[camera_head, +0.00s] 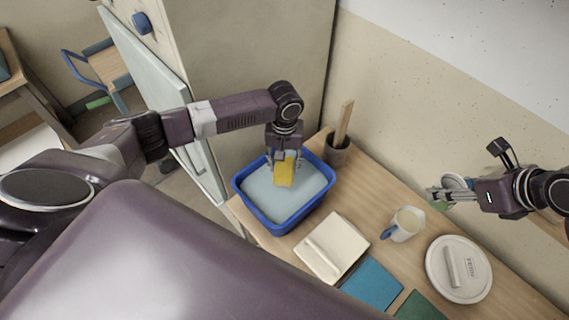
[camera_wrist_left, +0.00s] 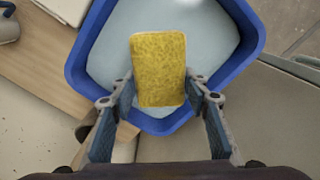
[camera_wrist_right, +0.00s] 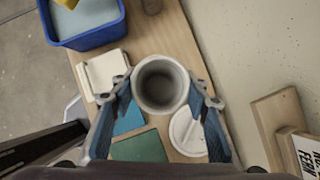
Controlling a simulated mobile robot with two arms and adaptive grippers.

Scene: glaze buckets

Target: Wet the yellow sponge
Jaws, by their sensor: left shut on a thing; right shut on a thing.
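The yellow sponge (camera_head: 285,172) is between the fingers of my left gripper (camera_head: 286,164), which is shut on it. In the left wrist view the sponge (camera_wrist_left: 158,70) is held over the blue basin (camera_wrist_left: 88,43), which holds pale water (camera_wrist_left: 112,62). In the head view the blue basin (camera_head: 284,228) stands at the table's left end. I cannot tell whether the sponge touches the water. My right gripper (camera_wrist_right: 160,98) is shut on a grey-white cup (camera_wrist_right: 160,108), seen from above with its opening showing. It holds this cup beside the wall, right of the table's middle.
A pot with a wooden stick (camera_head: 341,122) stands behind the basin. On the wooden table (camera_head: 385,187) are a pale block (camera_head: 345,238), a blue tile (camera_head: 371,282), a green tile (camera_head: 418,307), a blue-handled mug (camera_head: 406,224) and a round white lid (camera_head: 460,294).

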